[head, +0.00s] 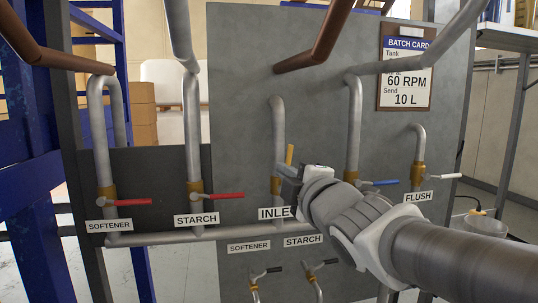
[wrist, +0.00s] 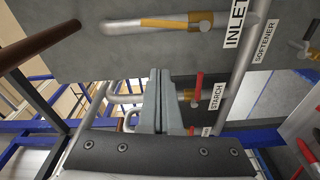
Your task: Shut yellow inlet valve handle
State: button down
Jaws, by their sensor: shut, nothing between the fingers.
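The yellow inlet valve handle (head: 289,154) stands upright along its grey pipe, above the partly covered INLET label (head: 272,213). In the wrist view the handle (wrist: 165,22) lies in line with the pipe, left of its brass valve body (wrist: 208,22). My gripper (head: 287,178) is at the inlet valve in the head view, covering part of it. In the wrist view the fingers of my gripper (wrist: 158,72) are together and empty, with their tips apart from the handle in the picture. The exact depth gap cannot be told.
Red handles at softener (head: 132,202) and starch (head: 225,195) stick out sideways to the left of the inlet. A blue handle (head: 379,183) and the white flush handle (head: 445,177) lie to the right. Two small dark-handled valves (head: 266,272) sit below. A grey panel (head: 240,100) stands behind.

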jog(key=p+x, duration=0.2)
jog(key=x, duration=0.9)
jog(key=shift+s+d+p, duration=0.25)
jog(key=shift+d+p, duration=0.25)
jog(key=shift+d, duration=0.45)
jog(key=shift+s+d+p, duration=0.25)
jog(key=shift+d+p, duration=0.2)
jog(key=shift+d, duration=0.55)
jog(key=shift+f+b, duration=0.1)
jog(key=shift+b, duration=0.45)
jog(key=shift+d+b, duration=0.15)
jog(key=shift+b, duration=0.4)
